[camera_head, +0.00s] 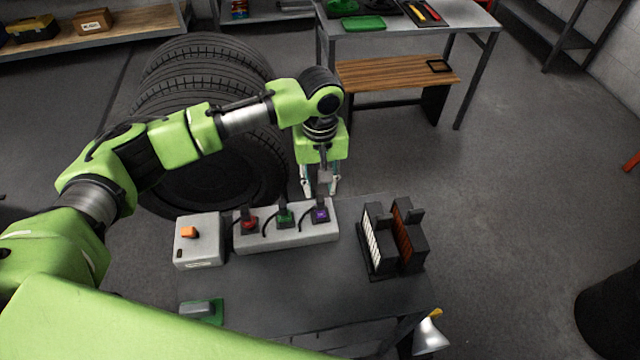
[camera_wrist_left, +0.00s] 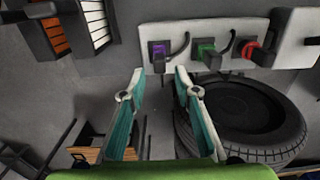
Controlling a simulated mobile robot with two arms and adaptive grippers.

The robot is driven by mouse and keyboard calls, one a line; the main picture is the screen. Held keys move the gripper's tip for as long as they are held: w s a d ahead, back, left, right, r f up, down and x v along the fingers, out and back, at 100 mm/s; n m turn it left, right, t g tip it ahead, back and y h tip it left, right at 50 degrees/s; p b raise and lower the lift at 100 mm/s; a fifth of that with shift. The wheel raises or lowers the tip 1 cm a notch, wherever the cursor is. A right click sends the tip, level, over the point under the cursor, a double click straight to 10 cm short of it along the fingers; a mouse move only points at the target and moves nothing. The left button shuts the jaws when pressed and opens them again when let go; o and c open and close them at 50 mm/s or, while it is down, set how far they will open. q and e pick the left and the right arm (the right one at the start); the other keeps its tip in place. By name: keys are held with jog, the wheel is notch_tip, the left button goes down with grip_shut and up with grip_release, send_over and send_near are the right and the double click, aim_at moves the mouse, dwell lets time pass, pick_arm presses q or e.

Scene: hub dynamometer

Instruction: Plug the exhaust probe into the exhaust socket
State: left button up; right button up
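A white block (camera_head: 290,237) on the grey bench holds a red plug (camera_head: 249,221), a green plug (camera_head: 285,215) and a purple plug (camera_head: 320,214) in a row, each with a black lead. No readable label tells me which is the exhaust probe or where the exhaust socket is. My left gripper (camera_head: 320,190) points down at the block's far edge, close to the purple plug. In the left wrist view its teal fingers (camera_wrist_left: 159,73) are apart with nothing between them, and the purple plug (camera_wrist_left: 159,52) lies just beyond the tips. My right gripper is not in view.
A white box (camera_head: 200,251) with an orange switch stands left of the block. Black upright modules (camera_head: 374,236) stand to its right. A green piece (camera_head: 217,317) lies at the front left. Stacked tyres (camera_head: 205,190) stand behind the bench. The bench middle is clear.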

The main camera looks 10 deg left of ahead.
aim_at(320, 198)
pick_arm(q)
notch_tip(320, 198, down, 2)
jog(key=shift+f+b, duration=0.2)
jog(key=shift+b, duration=0.75)
notch_tip(320, 198, down, 2)
jog(key=shift+f, duration=0.85)
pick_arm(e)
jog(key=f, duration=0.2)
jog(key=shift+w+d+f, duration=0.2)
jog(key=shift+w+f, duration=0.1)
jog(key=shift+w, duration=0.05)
pick_arm(q)
jog(key=shift+c, duration=0.3)
grip_shut()
jog(key=shift+r+p, duration=0.6)
jog(key=shift+p, duration=0.65)
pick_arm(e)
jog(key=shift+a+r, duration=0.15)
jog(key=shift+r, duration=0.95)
pick_arm(q)
jog(key=shift+r, duration=0.1)
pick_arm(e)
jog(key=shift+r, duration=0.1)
